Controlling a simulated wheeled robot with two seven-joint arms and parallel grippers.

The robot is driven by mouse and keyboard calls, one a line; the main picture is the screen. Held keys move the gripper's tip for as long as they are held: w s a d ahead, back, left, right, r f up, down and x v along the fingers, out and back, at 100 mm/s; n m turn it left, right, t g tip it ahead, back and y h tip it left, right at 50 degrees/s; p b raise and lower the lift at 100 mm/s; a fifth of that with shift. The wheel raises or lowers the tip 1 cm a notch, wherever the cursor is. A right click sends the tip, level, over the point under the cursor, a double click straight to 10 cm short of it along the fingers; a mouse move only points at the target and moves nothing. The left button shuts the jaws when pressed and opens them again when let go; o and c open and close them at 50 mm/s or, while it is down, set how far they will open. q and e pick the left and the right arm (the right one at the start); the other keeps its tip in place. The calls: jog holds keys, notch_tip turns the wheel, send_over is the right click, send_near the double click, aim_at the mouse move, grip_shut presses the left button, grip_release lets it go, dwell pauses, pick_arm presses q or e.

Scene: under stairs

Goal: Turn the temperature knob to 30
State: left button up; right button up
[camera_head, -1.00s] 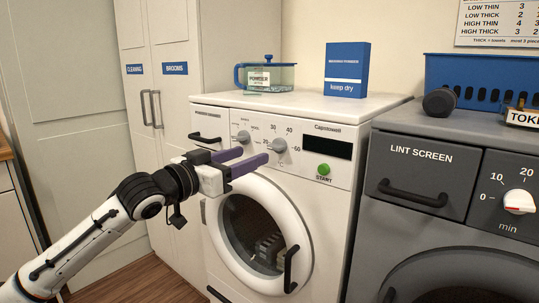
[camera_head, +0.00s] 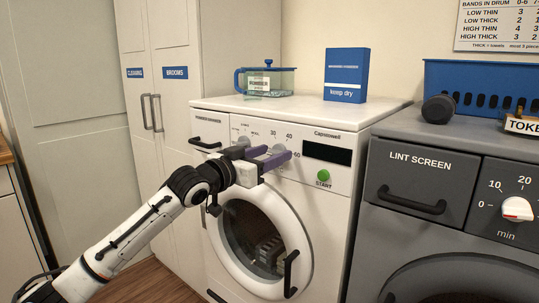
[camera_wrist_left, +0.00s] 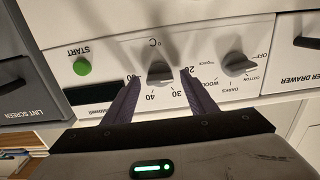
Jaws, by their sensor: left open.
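The temperature knob (camera_head: 279,149) is a grey dial on the white washing machine's panel, partly hidden by my left gripper in the head view. In the left wrist view, which is upside down, the knob (camera_wrist_left: 160,73) sits between the two finger tips, under the °C mark. Numbers 30 and 40 show around it; others are partly covered by the fingers. I cannot tell clearly which number it points at. My left gripper (camera_head: 268,153) is open, its purple fingers on either side of the knob, with no clear contact visible. My right gripper is not in view.
The programme knob (camera_wrist_left: 237,64) is close beside one finger. The green START button (camera_head: 323,175) and dark display (camera_head: 327,153) are to the right. The round door (camera_head: 255,237) is below. A grey dryer (camera_head: 420,160) stands at the right.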

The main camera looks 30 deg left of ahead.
pick_arm(q)
jog(key=c, duration=1.1)
jog(key=m+p, duration=0.2)
jog(key=p, duration=0.1)
jog(key=shift+r+m, duration=0.2)
jog(key=shift+m, duration=0.1)
jog(key=m+p, duration=0.3)
jog(key=shift+m+p, duration=0.3)
jog(key=m+p, duration=0.2)
jog(key=m, duration=0.1)
jog(key=shift+d+f, duration=0.1)
jog(key=shift+f, duration=0.05)
jog(key=shift+f+m+p, duration=0.1)
jog(key=shift+m+p, duration=0.45)
jog(key=shift+m, duration=0.65)
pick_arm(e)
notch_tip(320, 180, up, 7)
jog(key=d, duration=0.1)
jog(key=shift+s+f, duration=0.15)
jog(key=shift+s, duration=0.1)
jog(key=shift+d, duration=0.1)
pick_arm(q)
jog(key=o, duration=1.1)
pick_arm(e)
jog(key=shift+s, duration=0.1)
